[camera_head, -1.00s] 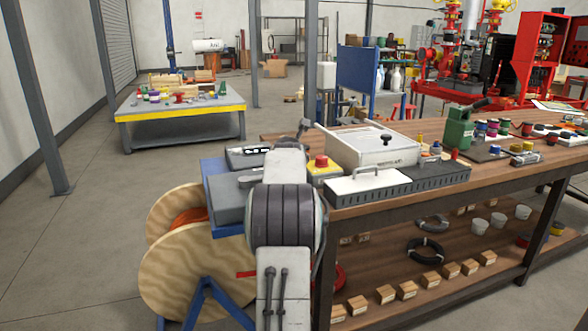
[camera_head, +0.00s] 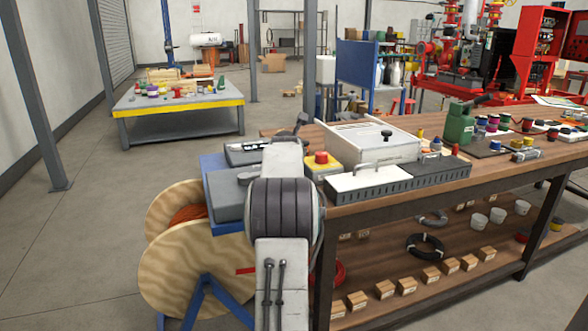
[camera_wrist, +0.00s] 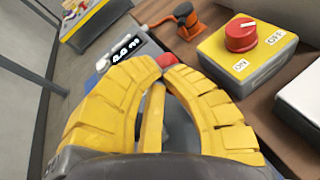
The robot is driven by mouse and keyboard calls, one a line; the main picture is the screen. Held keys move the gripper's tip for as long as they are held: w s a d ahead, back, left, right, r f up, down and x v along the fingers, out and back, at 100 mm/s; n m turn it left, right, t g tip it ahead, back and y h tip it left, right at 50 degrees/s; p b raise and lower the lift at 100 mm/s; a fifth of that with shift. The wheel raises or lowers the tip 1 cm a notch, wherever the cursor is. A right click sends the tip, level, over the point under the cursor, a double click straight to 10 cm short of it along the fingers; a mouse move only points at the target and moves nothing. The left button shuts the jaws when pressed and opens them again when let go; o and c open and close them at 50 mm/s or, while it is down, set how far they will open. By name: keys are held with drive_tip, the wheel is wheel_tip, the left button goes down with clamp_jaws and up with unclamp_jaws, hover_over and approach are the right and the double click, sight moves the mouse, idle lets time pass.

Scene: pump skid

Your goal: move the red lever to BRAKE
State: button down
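In the wrist view, my gripper (camera_wrist: 163,68) has yellow ribbed fingers that come close together at the tips. A small red piece (camera_wrist: 166,60), which looks like the red lever's end, sits in the narrow gap between the tips, and both tips appear to touch it. The fingers hide most of the lever. A counter display (camera_wrist: 126,50) with lit white digits lies just beyond and left of the tips. In the head view, my arm hides the gripper and the lever. No BRAKE marking can be read.
A yellow switch box (camera_wrist: 245,58) with a red knob and ON/OFF labels stands close to the right of my fingers. An orange tool (camera_wrist: 185,20) lies behind it on the bench. A wooden cable reel (camera_head: 180,265) stands left of my arm. A grey case (camera_head: 400,181) is at right.

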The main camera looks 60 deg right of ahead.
drive_tip(key=shift+r, duration=0.15)
drive_tip(key=shift+r+p, duration=0.65)
idle(0.4)
